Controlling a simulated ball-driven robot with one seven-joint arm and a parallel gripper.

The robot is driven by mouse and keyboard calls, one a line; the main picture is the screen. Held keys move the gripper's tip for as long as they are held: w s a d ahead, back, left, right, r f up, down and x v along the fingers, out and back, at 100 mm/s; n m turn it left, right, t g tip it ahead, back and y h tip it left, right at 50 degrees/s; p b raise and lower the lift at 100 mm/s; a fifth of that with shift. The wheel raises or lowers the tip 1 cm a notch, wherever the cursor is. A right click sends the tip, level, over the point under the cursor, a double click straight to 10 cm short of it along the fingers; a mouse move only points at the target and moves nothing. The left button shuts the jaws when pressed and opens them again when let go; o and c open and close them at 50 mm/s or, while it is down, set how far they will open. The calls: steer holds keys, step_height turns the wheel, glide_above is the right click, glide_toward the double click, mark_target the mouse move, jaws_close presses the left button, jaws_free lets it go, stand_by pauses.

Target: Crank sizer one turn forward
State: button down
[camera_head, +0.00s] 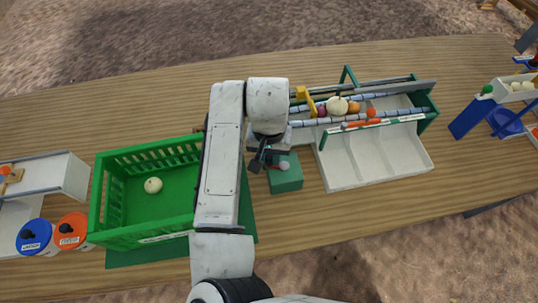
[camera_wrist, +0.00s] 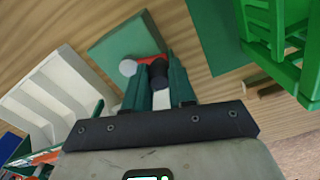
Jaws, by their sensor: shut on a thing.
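The sizer (camera_head: 395,108) stands on the table at right, with grey-blue rollers in a green frame above a white compartmented tray (camera_head: 413,165). A green crank box (camera_head: 287,184) sits left of the tray; it also shows in the wrist view (camera_wrist: 115,42). A red crank arm (camera_wrist: 147,59) and a pale round knob (camera_wrist: 127,68) are on the box. My gripper (camera_head: 259,160) is at the box's left side. In the wrist view its fingers (camera_wrist: 158,62) are shut on a dark crank handle (camera_wrist: 158,73), partly hidden between them.
Several onions, including a pale one (camera_head: 337,105), rest on the rollers. A green crate (camera_head: 110,195) with one pale onion (camera_head: 153,185) stands left of my arm. The back of the table is clear.

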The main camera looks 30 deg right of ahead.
steer(key=shift+d, duration=0.15)
steer(key=shift+w+d, duration=0.45)
steer(key=shift+w, duration=0.05)
steer(key=shift+d, duration=0.1)
steer(key=shift+w+d+p, duration=0.2)
steer(key=shift+d+p, duration=0.25)
steer(key=shift+d, duration=0.15)
stand_by(0.3)
